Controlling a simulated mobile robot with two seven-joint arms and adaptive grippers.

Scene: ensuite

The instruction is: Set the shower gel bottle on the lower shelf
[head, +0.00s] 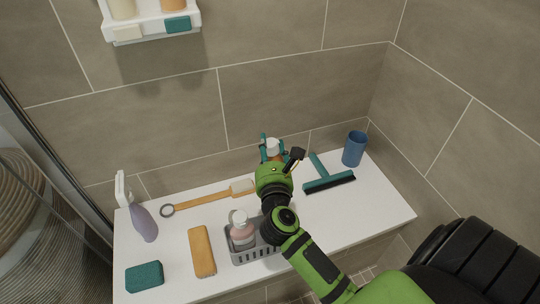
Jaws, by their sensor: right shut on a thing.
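My right gripper (271,151) reaches over the white ledge with its teal fingers closed around a bottle with a white cap (272,145). Only the cap and a little of an orange body show; the fingers and wrist hide the rest, so I cannot tell whether its base touches the ledge. It may be the shower gel bottle, but no label is readable. A white wall shelf (157,31) at the top left holds a cream bottle (123,8), an orange container (172,4) and small teal and cream blocks. My left gripper is out of view.
The white ledge (370,215) carries a grey basket (257,252) with a pink pump bottle (242,230), an orange bar (202,251), a teal sponge (145,276), a purple spray bottle (144,223), a wooden brush (205,197), a squeegee (329,182) and a blue cup (354,149).

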